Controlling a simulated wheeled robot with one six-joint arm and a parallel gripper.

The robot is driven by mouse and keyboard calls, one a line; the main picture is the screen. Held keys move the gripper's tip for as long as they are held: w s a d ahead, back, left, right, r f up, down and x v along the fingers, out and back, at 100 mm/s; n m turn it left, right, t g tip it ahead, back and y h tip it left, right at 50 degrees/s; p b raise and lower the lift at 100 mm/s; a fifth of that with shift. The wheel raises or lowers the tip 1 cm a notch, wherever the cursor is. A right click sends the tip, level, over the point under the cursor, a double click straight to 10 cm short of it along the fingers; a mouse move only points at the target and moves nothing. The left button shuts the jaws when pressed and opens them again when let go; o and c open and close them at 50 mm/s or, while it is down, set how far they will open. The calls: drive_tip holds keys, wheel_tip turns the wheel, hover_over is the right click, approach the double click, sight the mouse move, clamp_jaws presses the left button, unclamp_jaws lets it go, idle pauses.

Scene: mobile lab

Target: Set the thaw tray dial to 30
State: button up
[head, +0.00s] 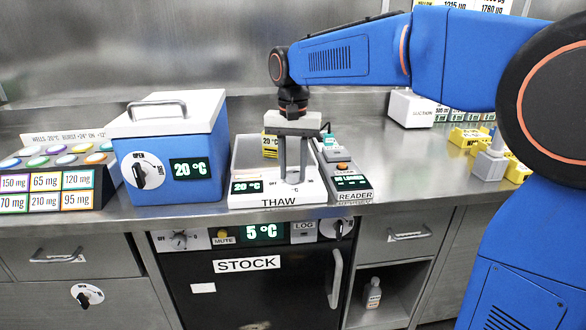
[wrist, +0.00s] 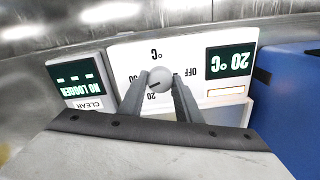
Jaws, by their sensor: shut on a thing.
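The white thaw tray (head: 262,201), labelled THAW, stands on the steel counter between the blue box and the reader. Its display (head: 247,187) reads 20 °C; the same display (wrist: 229,62) shows upside down in the wrist view. My gripper (head: 292,180) points down over the tray's front panel. In the wrist view its two fingers (wrist: 168,92) are shut on the round grey dial knob (wrist: 160,78). OFF and 20 marks show around the knob; other marks are partly hidden by the fingers. The knob's dark pointer line is visible, but I cannot tell which mark it meets.
A blue box (head: 178,163) with a white lid and OPEN dial stands close left of the tray. The reader (head: 347,182) stands close right. A yellow block (head: 270,146) sits at the tray's back. The STOCK fridge (head: 248,285) is below the counter.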

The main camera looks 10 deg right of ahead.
sight(293, 172)
drive_tip(key=shift+m, duration=1.7)
drive_tip(key=o, duration=1.1)
drive_tip(key=shift+c, duration=0.2)
drive_tip(key=shift+r, duration=0.1)
wheel_tip(293, 172, up, 17)
drive_tip(key=shift+r, duration=0.15)
